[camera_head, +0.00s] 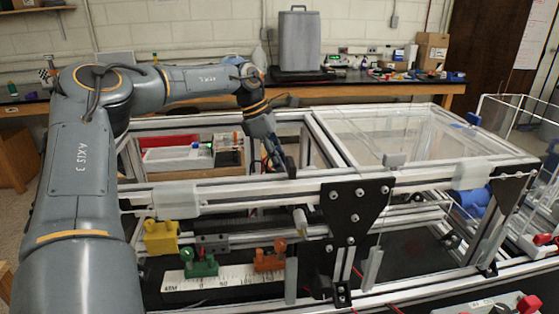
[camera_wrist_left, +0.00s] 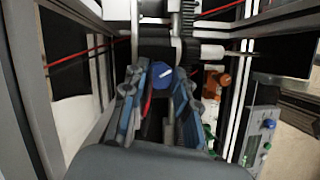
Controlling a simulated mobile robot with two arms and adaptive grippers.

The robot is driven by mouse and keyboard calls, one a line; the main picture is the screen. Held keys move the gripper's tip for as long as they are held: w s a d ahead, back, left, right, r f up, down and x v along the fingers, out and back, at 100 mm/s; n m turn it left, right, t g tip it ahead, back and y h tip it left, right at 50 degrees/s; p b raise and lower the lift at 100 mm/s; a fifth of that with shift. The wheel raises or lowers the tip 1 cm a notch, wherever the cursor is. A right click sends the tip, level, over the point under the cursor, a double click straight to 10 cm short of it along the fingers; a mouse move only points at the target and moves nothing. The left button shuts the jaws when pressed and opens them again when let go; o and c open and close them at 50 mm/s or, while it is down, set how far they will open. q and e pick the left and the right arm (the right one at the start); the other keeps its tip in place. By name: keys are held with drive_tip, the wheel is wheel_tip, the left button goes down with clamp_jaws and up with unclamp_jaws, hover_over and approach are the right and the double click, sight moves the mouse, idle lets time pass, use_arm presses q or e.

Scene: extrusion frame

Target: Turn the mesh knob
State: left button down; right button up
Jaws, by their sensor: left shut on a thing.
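A blue knob (camera_wrist_left: 163,77) with a white line across its face, which I take for the mesh knob, sits in the middle of the left wrist view. The white line is tilted, rising to the right. My left gripper (camera_wrist_left: 158,84) has its two fingers on either side of the knob and is shut on it. In the head view, my left arm reaches over from the left and the left gripper (camera_head: 281,160) points down inside the extrusion frame (camera_head: 232,187). The knob is hidden in the head view. My right gripper does not show.
A toothed gear or rack (camera_wrist_left: 187,20) and a dark shaft stand just beyond the knob. An orange clamp (camera_head: 270,258), a green clamp (camera_head: 200,263) and a yellow block (camera_head: 160,238) sit at the front. A black plate (camera_head: 350,225) and clear panels (camera_head: 385,135) are to the right.

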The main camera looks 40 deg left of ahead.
use_arm(q)
drive_tip(key=c, duration=1)
unclamp_jaws()
drive_tip(key=v, duration=1.2)
